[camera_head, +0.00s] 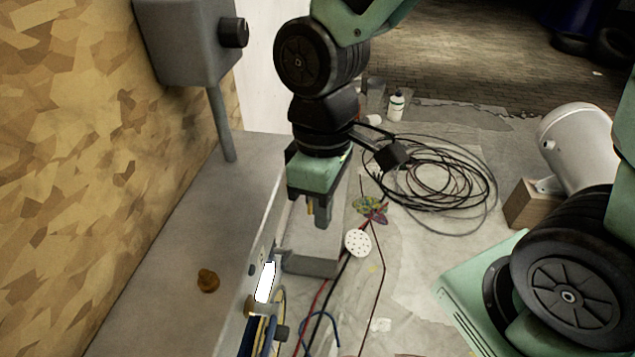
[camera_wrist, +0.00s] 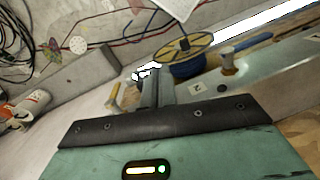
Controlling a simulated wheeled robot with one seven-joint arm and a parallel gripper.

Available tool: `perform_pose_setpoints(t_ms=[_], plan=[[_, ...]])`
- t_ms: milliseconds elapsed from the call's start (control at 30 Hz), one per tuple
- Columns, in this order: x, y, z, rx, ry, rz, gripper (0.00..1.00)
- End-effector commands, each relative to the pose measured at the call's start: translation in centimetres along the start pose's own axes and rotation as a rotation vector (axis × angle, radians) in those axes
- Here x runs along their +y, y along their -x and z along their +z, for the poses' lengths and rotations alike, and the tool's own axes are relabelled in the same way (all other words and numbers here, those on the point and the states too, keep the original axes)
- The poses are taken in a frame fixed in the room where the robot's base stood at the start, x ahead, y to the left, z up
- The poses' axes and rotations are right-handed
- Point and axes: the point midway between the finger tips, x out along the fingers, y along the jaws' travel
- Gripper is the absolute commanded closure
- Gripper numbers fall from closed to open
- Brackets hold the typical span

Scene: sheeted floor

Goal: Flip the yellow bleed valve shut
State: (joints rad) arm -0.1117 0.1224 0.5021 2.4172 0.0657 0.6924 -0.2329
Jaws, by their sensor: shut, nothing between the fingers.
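My gripper (camera_head: 320,218) points down past the front edge of the grey cabinet, its fingers together and empty. In the wrist view the closed fingers (camera_wrist: 155,92) show in the middle. A small yellow piece (camera_head: 309,208) shows right beside the fingers. A yellowish piece (camera_wrist: 130,97) also shows left of the fingers in the wrist view, partly hidden by them. I cannot tell for sure that this is the bleed valve, whether it touches the fingers, or which way its lever points.
A yellow reel (camera_wrist: 185,47) with blue hose shows beyond the fingers. Coiled black cable (camera_head: 450,180) and a white perforated disc (camera_head: 358,243) lie right of my gripper. A grey box (camera_head: 190,40) stands back left.

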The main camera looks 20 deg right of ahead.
Motion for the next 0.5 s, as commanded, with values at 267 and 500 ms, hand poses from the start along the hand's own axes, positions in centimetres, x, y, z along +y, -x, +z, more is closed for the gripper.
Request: perform_pose_setpoints(t_ms=[267,500], plan=[[10.0,-1.1,-4.1,0.038,0.159,-0.237,1.00],[18.2,-1.4,-4.9,0.229,0.260,-0.371,1.00]])
